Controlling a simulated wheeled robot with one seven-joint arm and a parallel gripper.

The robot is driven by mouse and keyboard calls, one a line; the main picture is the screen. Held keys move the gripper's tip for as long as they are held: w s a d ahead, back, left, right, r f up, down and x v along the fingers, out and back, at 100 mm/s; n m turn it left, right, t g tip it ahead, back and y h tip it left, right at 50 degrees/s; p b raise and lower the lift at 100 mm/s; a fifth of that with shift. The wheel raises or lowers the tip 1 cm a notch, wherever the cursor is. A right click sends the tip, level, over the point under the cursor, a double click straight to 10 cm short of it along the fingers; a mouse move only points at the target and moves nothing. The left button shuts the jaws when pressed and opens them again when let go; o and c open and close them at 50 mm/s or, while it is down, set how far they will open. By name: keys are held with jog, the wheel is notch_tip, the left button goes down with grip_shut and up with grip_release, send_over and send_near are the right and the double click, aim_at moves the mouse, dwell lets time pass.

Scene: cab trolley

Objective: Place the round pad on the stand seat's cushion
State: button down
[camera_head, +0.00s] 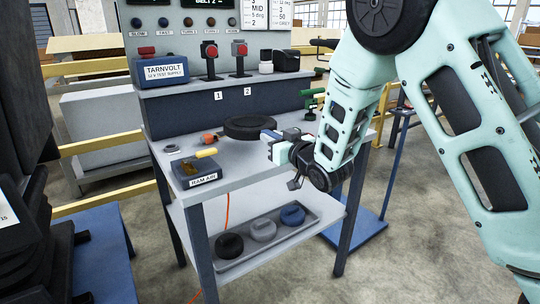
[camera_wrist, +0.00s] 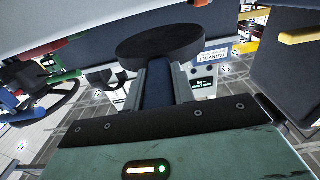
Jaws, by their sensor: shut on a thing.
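The round pad (camera_head: 248,127) is a thick black disc. In the head view it is at the tip of my gripper (camera_head: 274,142), over the grey bench top; I cannot tell whether it clears the surface. In the wrist view the pad (camera_wrist: 160,45) is at the far end of my gripper's fingers (camera_wrist: 162,82), which are shut on it. A dark blue strip shows between the fingers. A dark, seat-like block (camera_head: 28,200) stands at the left edge above a blue platform; I cannot tell whether it is the stand seat, and no cushion is clearly visible.
The bench (camera_head: 225,170) carries a box (camera_head: 193,172) with a yellow-handled tool, an orange object (camera_head: 209,137) and a green clamp (camera_head: 311,103). Its panel has red switches (camera_head: 240,48). A tray (camera_head: 225,266) of round parts is on the lower shelf.

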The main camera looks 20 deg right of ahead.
jog(key=shift+f+b, duration=0.5)
jog(key=shift+f, duration=1.85)
jog(key=c, duration=1.2)
grip_release()
jog(key=shift+o, duration=0.2)
jog(key=shift+f, duration=0.1)
jog(key=shift+f, duration=0.15)
jog(key=p+v, duration=0.4)
jog(key=v, duration=0.9)
jog(key=shift+r, duration=0.35)
jog(key=shift+p, duration=0.7)
